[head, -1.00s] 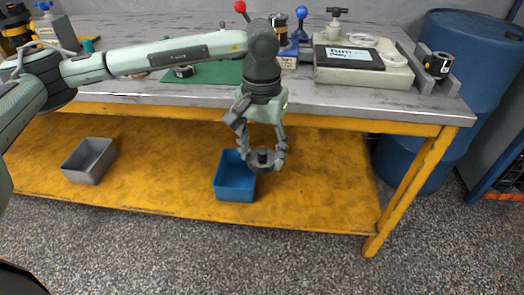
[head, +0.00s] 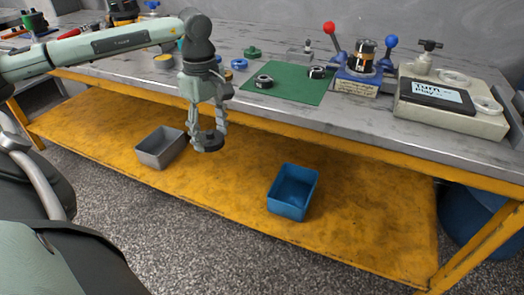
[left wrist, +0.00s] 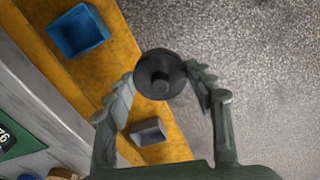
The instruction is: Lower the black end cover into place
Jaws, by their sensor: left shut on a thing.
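My left gripper (head: 207,138) is shut on the black end cover (head: 212,143), a dark round part with a central boss. It hangs in the air in front of the bench edge, above the level of the lower shelf. In the left wrist view the cover (left wrist: 160,75) sits between the two fingertips, its round face towards the camera. The motor body (head: 362,55), black with an orange band, stands upright in a blue fixture (head: 358,77) on the bench, well to the right of the gripper. My right gripper is not in view.
A green mat (head: 290,85) holds dark round parts. A beige block (head: 450,112) with a black sign stands at right. Grey (head: 160,147) and blue (head: 293,190) bins sit on the yellow lower shelf (head: 370,215). The bench's front strip is clear.

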